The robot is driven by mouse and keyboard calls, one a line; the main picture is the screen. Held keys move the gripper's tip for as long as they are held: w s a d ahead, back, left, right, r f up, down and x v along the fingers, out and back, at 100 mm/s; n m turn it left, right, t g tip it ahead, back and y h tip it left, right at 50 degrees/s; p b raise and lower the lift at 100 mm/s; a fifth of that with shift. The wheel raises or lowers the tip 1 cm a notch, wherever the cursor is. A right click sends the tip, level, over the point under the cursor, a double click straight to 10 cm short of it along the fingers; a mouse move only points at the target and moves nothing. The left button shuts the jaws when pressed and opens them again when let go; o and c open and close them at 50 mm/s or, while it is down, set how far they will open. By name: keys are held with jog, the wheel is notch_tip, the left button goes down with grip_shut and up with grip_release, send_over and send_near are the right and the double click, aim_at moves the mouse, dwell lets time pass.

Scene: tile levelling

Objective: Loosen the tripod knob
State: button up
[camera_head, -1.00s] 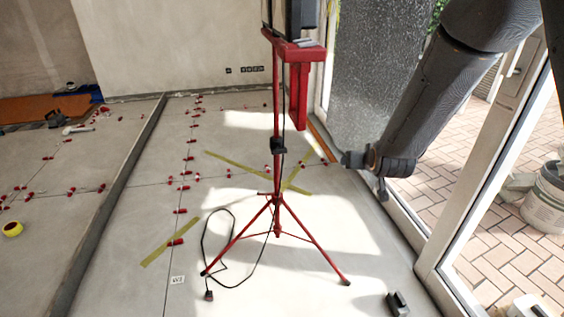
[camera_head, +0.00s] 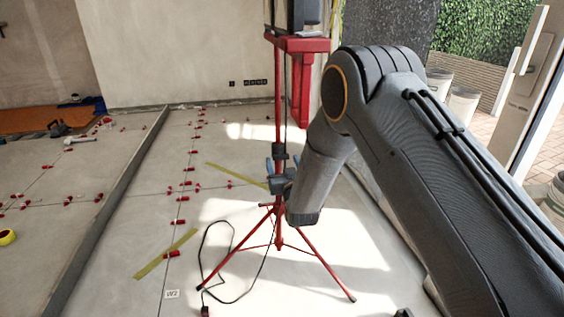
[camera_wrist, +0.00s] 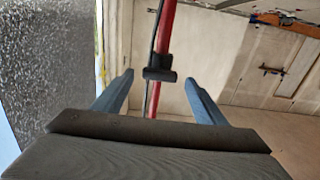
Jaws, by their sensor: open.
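The red tripod (camera_head: 277,107) stands upright on the tiled floor with its legs spread. Its black knob and collar (camera_head: 279,151) sit partway up the pole. In the wrist view the black knob (camera_wrist: 159,74) is on the red pole, ahead of and between my two blue-grey fingers. My gripper (camera_head: 269,172) is at the pole, just below the knob in the head view, and its fingers are apart. In the wrist view my gripper (camera_wrist: 158,84) is open with nothing clamped. Whether a finger touches the pole cannot be told.
A black cable (camera_head: 205,250) loops on the floor by the tripod's left leg. Yellow tape strips (camera_head: 165,255) and several red tile clips (camera_head: 172,254) lie around. A metal strip (camera_head: 113,203) runs along the floor at left. A glass door frame (camera_head: 533,85) is at right.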

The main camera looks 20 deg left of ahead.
aim_at(281, 157)
jog(key=shift+x, duration=1.15)
jog(key=c, duration=1.1)
jog(key=shift+o, duration=0.2)
